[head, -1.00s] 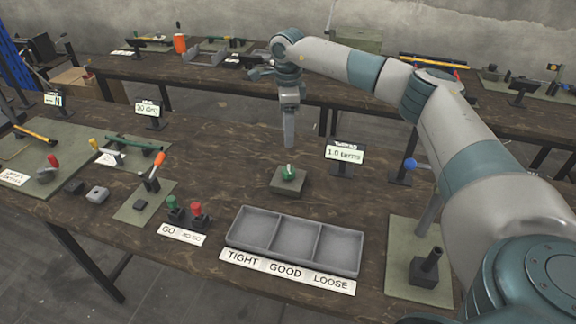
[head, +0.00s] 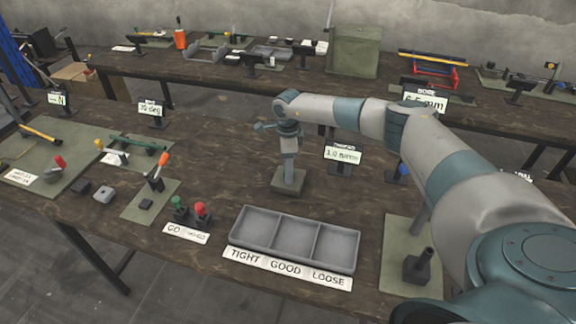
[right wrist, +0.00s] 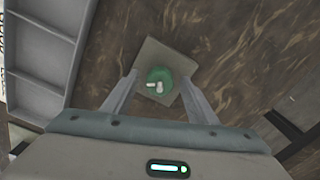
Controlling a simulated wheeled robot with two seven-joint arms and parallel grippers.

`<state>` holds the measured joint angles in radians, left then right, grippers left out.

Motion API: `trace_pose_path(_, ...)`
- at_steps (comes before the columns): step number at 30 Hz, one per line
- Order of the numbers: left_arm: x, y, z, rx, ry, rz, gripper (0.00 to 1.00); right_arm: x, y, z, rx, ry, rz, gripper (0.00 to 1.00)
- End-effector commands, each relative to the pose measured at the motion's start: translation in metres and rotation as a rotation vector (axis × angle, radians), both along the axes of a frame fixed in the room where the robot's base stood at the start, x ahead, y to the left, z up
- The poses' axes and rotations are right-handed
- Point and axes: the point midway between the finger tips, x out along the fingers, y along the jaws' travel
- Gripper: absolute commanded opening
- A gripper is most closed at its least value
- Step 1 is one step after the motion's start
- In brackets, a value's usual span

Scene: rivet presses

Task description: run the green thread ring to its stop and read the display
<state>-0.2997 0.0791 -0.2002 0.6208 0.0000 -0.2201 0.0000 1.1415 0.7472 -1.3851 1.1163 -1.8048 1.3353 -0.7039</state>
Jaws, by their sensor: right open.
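The green thread ring (right wrist: 158,76) sits on its square grey-green block (right wrist: 148,56) in the right wrist view, with a small pale part showing at its middle. In the head view the ring is hidden behind my right gripper (head: 289,177), and only the block (head: 287,188) shows around it. My right gripper is open and points down over the ring, its two fingers on either side of it. I cannot tell whether they touch it. The display (head: 343,154) stands behind and to the right of the block and appears to read 1.0 turns. My left gripper is out of view.
A grey tray (head: 295,262) with TIGHT, GOOD and LOOSE labels lies in front of the block. A dark post fixture (head: 421,266) is at the right. The wood is bare left of the block.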

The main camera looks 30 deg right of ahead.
Motion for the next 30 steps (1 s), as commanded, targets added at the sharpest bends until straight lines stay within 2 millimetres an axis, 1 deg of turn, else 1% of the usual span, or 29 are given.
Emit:
trace_pose_path(9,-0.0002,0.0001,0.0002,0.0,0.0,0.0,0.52,0.0,-0.0001,-0.0017,0.0,0.0,0.0,0.53)
trace_pose_path(14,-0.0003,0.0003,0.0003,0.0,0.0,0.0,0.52,0.0,-0.0001,-0.0016,0.0,0.0,0.0,0.14)
trace_pose_path(15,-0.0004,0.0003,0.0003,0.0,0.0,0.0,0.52,0.0,-0.0001,-0.0015,0.0,0.0,0.0,0.11)
trace_pose_path(23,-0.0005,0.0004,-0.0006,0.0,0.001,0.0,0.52,0.0001,-0.0002,-0.0016,0.0,0.0,-0.012,0.12)
trace_pose_path(30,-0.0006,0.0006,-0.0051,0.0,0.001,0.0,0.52,0.0003,-0.0004,-0.0024,0.0,-0.001,-0.083,0.12)
